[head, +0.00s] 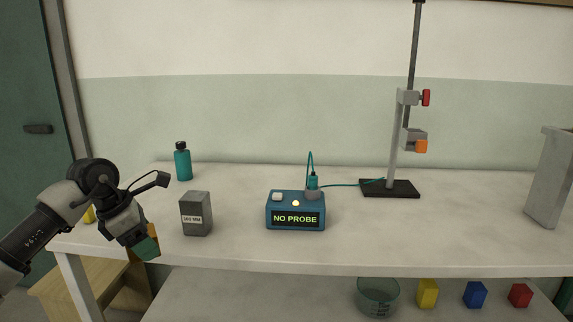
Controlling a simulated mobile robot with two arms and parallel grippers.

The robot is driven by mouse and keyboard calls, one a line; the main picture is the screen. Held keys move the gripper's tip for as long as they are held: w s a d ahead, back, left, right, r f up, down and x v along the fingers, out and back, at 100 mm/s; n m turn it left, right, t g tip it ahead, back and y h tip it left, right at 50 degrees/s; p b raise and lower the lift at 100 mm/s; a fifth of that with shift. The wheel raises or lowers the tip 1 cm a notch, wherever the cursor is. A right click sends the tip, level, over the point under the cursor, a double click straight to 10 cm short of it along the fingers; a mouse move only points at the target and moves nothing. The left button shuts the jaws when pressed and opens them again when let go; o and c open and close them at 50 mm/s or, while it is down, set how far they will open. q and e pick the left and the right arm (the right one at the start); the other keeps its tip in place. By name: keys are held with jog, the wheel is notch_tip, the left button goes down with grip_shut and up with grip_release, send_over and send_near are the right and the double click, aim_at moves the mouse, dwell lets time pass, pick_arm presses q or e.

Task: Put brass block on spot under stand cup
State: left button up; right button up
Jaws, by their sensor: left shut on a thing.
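My left gripper (146,246) hangs at the table's front left edge, pointing down, with a teal patch at its tip. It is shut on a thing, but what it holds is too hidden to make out. I cannot pick out the brass block for certain. A small yellow thing (89,215) shows partly behind my left arm. The stand (412,60) rises from a dark base (390,188) at the back right. It carries a grey holder with an orange part (414,140); I cannot tell whether this is the cup. No marked spot is clear beneath it. My right gripper is out of view.
A grey labelled block (196,213) stands close right of my left gripper. A blue box (295,212) reading "NO PROBE" sits mid-table, its teal cable running towards the stand. A teal bottle (183,163) stands behind. A grey upright piece (550,180) is at the right. The front right tabletop is clear.

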pick_arm(q)
jog(key=s+d+f+m+g+y, duration=0.25)
jog(key=s+d+f+m, duration=0.35)
jog(key=m, duration=0.6)
jog(key=s+d+f+m+g+y, duration=0.1)
jog(key=s+d+f+m+g, duration=0.25)
jog(key=s+f+m, duration=0.65)
jog(key=s+r+m+p, duration=0.1)
jog(key=s+r+p, duration=0.2)
jog(key=r+p, duration=0.4)
jog(key=s+r+m+p, duration=0.1)
jog(key=s+r+p, duration=0.2)
jog(key=r+p, duration=0.5)
jog(key=shift+r+g+p, duration=0.15)
jog(key=shift+g+p, duration=0.15)
jog(key=shift+p, duration=0.15)
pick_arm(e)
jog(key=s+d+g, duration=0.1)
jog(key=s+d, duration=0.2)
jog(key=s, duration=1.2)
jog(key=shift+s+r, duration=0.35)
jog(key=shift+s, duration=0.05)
